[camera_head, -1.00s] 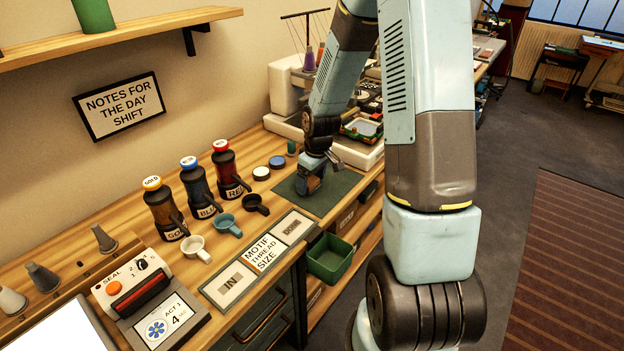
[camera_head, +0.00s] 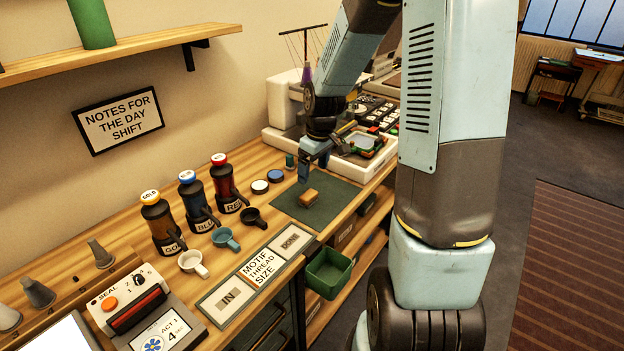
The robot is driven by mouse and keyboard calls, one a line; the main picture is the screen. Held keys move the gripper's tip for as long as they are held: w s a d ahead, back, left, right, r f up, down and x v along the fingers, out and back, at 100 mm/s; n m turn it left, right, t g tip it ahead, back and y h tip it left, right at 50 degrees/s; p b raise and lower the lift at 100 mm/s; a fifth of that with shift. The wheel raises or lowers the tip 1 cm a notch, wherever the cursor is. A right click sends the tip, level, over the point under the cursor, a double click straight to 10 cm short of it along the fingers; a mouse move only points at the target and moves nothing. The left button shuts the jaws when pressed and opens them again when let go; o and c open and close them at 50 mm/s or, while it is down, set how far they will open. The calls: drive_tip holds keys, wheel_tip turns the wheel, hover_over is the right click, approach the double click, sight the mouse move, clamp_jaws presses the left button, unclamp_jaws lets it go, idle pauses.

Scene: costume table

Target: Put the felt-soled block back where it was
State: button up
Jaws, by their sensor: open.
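A small tan-brown block (camera_head: 308,197) lies on the dark green mat (camera_head: 327,210) on the table. I cannot see its underside, so I cannot tell whether it has a felt sole. My gripper (camera_head: 304,180) is above the mat, just behind the block in the picture and apart from it. It is open, and I see nothing between its fingers.
Three bottles labelled gold, blue and red (camera_head: 224,184), several cups (camera_head: 226,238) and two round tins (camera_head: 268,181) stand left of the mat. An embroidery machine (camera_head: 350,160) stands behind. A label tray (camera_head: 258,268) lies in front, and a green bin (camera_head: 328,272) sits below the edge.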

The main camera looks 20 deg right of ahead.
drive_tip(key=s+a+r+m+t+h, duration=0.1)
drive_tip(key=s+r+m, duration=0.1)
drive_tip(key=s+r, duration=0.45)
drive_tip(key=s+r+m+t, duration=0.1)
drive_tip(key=s+r, duration=0.3)
drive_tip(key=r, duration=0.6)
drive_tip(key=s+r+m+t, duration=0.2)
drive_tip(key=s+r, duration=0.5)
drive_tip(key=s, duration=0.7)
drive_tip(key=shift+m, duration=0.9)
